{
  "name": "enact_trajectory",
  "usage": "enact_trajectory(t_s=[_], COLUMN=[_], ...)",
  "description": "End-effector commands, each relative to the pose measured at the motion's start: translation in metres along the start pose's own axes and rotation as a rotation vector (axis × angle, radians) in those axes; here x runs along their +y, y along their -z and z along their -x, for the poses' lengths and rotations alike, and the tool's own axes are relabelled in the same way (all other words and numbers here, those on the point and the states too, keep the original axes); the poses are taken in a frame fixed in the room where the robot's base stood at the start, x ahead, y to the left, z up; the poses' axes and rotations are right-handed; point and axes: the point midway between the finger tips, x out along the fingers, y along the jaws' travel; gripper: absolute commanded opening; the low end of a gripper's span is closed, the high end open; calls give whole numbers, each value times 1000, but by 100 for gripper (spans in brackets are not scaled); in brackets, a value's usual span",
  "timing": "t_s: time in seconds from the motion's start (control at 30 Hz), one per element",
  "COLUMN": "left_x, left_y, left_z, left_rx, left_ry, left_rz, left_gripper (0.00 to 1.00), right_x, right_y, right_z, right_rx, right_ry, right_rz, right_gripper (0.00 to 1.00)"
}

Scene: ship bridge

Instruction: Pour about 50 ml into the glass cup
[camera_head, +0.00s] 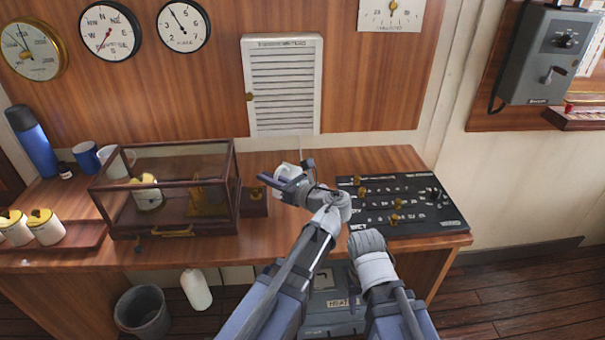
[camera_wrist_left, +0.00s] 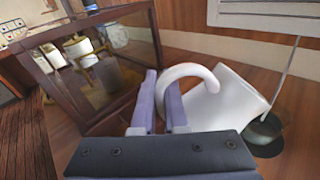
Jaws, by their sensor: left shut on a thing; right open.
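My left gripper (camera_head: 268,187) is shut on the handle of a white jug (camera_wrist_left: 228,100), above the desk between the wooden glass case and the black panel. In the left wrist view the jug is tilted, its wide end towards the lower right. A dark, greenish round vessel (camera_wrist_left: 265,130), perhaps the glass cup, stands close beside that end, partly hidden by the jug. A thin pale line rises from it; I cannot tell whether it is liquid or a rod. The fill level is not visible. My right arm shows at the lower middle; its fingers are not visible.
The glass case (camera_head: 180,228) is close left of the gripper. A black panel with brass knobs (camera_head: 400,205) lies to the right. Mugs (camera_head: 86,157), a blue flask (camera_head: 35,145) and yellow-lidded jars (camera_head: 45,227) stand at the left. The desk's back strip is clear.

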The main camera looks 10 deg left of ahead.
Motion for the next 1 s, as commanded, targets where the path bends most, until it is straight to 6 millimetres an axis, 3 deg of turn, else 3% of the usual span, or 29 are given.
enact_trajectory(t_s=[0.47,0.67,0.83,1.0], left_x=[4,22,36,42], left_y=[-3,10,0,17], left_z=[1,2,5,4], left_rx=[-8,-32,-56,-76], left_ry=[6,26,46,64], left_rz=[53,219,390,536], left_gripper=[0,0,0,0], right_x=[0,-1,-1,-3], right_y=[0,1,1,2], right_z=[1,-15,-11,-32], right_rx=[0,0,0,0], right_ry=[0,0,0,0], right_rz=[0,0,0,0], right_gripper=[50,50,50,50])
